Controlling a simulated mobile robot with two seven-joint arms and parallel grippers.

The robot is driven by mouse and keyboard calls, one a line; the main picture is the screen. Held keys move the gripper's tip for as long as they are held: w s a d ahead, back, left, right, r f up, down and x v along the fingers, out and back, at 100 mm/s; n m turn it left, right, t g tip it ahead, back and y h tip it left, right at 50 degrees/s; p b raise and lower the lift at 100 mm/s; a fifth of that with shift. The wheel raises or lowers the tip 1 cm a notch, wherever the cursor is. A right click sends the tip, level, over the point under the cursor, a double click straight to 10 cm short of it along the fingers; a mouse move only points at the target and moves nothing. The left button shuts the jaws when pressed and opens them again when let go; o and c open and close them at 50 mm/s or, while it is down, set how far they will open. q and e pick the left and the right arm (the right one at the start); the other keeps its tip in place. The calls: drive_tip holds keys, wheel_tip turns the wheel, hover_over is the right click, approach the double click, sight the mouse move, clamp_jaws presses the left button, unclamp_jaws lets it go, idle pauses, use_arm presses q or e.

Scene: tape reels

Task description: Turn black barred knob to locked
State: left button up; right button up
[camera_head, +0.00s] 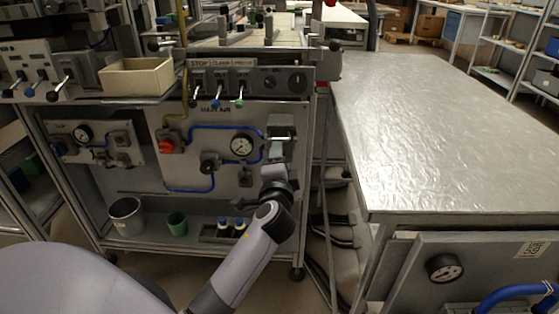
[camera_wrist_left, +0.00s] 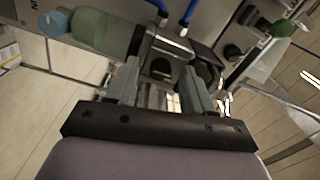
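My left gripper (camera_wrist_left: 168,62) is at the front of the MAIN AIR panel (camera_head: 134,180), at its right side by a grey block-like fitting (camera_head: 281,122). I cannot tell for sure which part is the black barred knob. My right gripper is not in view.
A white-faced gauge (camera_head: 242,146) and blue hoses (camera_head: 188,190) surround the fittings. A red knob (camera_head: 166,147) is at the panel's left. Levers hang above, one with a green ball (camera_head: 239,104). A metal table (camera_head: 450,140) stands at right. A bin (camera_head: 126,216) sits below.

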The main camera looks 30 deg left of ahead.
use_arm(q)
drive_tip(key=v, duration=0.7)
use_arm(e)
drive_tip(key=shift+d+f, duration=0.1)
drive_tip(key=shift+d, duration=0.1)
use_arm(q)
drive_tip(key=shift+s, duration=0.1)
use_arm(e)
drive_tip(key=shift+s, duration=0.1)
